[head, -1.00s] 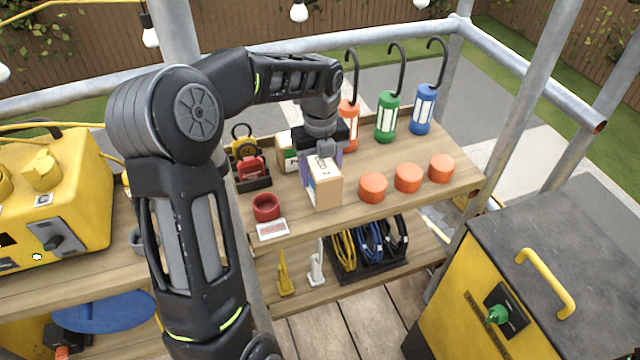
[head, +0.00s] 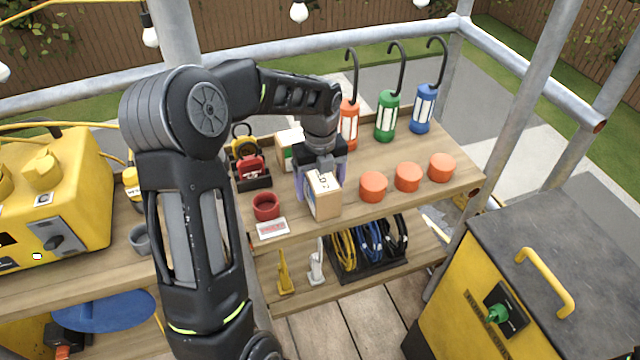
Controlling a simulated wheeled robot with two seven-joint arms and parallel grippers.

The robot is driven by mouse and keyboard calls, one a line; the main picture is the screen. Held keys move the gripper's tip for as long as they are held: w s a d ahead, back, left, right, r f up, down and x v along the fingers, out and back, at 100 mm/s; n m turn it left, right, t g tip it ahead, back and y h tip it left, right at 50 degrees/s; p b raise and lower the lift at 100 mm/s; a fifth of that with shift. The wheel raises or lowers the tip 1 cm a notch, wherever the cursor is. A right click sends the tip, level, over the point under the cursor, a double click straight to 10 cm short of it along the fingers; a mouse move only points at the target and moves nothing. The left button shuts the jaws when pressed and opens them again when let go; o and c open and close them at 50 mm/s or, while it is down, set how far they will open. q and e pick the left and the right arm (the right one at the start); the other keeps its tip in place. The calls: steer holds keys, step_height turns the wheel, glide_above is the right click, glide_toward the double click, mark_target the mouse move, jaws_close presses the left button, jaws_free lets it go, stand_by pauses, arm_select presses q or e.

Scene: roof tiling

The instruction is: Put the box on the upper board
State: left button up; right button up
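The box (head: 324,203), light wood-coloured with a pale printed top, stands upright at the front edge of the upper board (head: 430,197), between the red cup and the orange caps. My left gripper (head: 321,182) is directly above it, pointing down. Its grey-purple fingers are spread on either side of the box, and they look apart from it. The box's far side is hidden by the gripper. My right gripper is not in view.
Orange caps (head: 373,187) stand right of the box, a red cup (head: 266,206) and a label card (head: 272,229) left. Another box (head: 290,150) and hooked lamps (head: 387,118) stand behind. A lower shelf holds a cable tray (head: 372,268).

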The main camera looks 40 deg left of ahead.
arm_select(q)
steer(key=shift+r, duration=0.1)
step_height(320, 180, up, 12)
steer(key=shift+r, duration=0.1)
stand_by(0.5)
stand_by(0.6)
